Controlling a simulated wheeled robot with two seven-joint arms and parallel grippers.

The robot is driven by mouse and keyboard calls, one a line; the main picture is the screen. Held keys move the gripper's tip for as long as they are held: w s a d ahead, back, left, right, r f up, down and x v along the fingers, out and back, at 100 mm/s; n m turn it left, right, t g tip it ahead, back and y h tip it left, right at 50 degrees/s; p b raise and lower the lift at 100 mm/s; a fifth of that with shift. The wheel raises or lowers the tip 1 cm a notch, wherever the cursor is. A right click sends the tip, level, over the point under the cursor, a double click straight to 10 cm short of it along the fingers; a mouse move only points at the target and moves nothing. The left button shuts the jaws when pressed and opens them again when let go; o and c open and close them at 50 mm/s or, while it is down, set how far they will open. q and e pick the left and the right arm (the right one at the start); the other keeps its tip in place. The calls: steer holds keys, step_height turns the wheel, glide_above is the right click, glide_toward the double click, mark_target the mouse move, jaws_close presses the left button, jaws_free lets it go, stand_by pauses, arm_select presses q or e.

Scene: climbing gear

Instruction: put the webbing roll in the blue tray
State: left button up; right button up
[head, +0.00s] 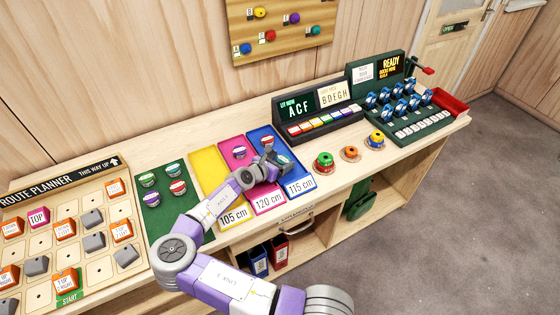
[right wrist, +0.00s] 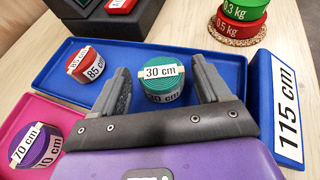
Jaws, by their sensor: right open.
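The blue tray (head: 258,134), labelled 115 cm, lies at the right of three trays. In the right wrist view its rim and floor (right wrist: 225,62) show. A teal webbing roll marked 30 cm (right wrist: 166,88) sits in it, with a red roll marked 85 cm (right wrist: 84,66) to its left. My right gripper (right wrist: 163,72) is open, with its fingers on either side of the teal roll; I cannot tell whether they touch it. In the head view this gripper (head: 275,161) is over the blue tray. My left gripper is out of view.
The pink tray (head: 266,203) holds a purple 70 cm roll (right wrist: 38,146). The yellow tray (head: 205,163) looks empty. Several rolls stand on the green mat (head: 165,220). Stacked weights (head: 325,160) stand right of the blue tray, and a dark display box (head: 295,108) stands behind it.

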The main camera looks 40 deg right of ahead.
steer(key=shift+r, duration=0.25)
steer(key=p+v, duration=0.2)
steer(key=v, duration=1)
steer(key=shift+f, duration=0.1)
